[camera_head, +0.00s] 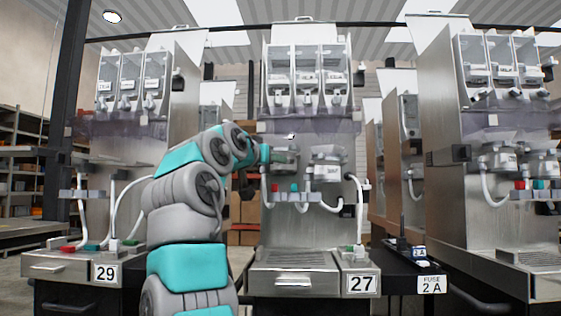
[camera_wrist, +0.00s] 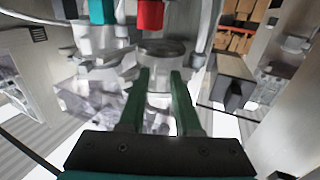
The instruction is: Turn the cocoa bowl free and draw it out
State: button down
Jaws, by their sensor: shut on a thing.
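My gripper (camera_wrist: 160,74) is shut on a clear, round mixing bowl (camera_wrist: 160,49) in the wrist view, its two green fingers on either side of it. In the head view my arm reaches to the left bowl position of machine 27, where my gripper (camera_head: 284,157) largely covers this bowl. The bowl seems still at its place on the machine front. I cannot read a cocoa label on it. A second bowl (camera_head: 328,153) with a white label sits just to the right on the same machine.
Red (camera_wrist: 150,14) and teal (camera_wrist: 102,11) blocks and white hoses are close to the held bowl. Clear canisters (camera_head: 307,75) stand above. Machine 29 (camera_head: 125,150) is at the left and another machine (camera_head: 500,150) at the right. A black fuse table (camera_head: 400,270) stands beside machine 27.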

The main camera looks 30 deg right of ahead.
jog(key=shift+d+f+n+t+y+b, duration=0.25)
jog(key=shift+d+n+t+y+b, duration=0.2)
jog(key=shift+b, duration=0.35)
jog(key=shift+s+d+n+t+y+b, duration=0.1)
jog(key=shift+s+n+t+y+b, duration=0.05)
jog(key=shift+n+t+y+b, duration=0.25)
jog(key=shift+t, duration=0.25)
jog(key=shift+s+d, duration=0.1)
jog(key=shift+s+d+r+n+t+y+b, duration=0.1)
jog(key=shift+s+d+n+t+y+b, duration=0.15)
jog(key=shift+n+t+y, duration=0.3)
jog(key=shift+s+d+n+t+y+b, duration=0.1)
jog(key=shift+d+n+t+y+b, duration=0.15)
jog(key=shift+n+t+y, duration=0.25)
